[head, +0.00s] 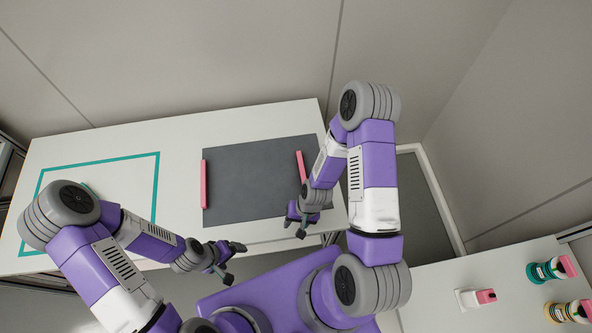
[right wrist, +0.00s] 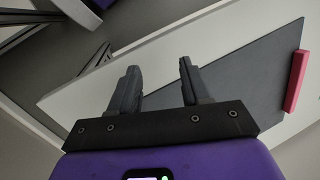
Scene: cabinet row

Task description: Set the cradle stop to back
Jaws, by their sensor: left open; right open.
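No part is plainly recognisable as the cradle stop. A small white block with a pink end (head: 475,298) sits on the white surface at the lower right and may be it; its setting cannot be read. My right gripper (head: 295,228) is open and empty near the front edge of the large white table, by the dark grey mat (head: 250,170). The right wrist view shows its two apart fingers (right wrist: 158,66) with nothing between them. My left gripper (head: 233,263) is open and empty, in front of the table's front edge.
Pink bars (head: 204,184) (head: 300,167) stand at the mat's left and right sides; one shows in the right wrist view (right wrist: 296,80). A teal outline (head: 157,190) marks the table's left. Two pink-topped containers (head: 541,271) (head: 567,311) stand lower right. Walls close the back and right.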

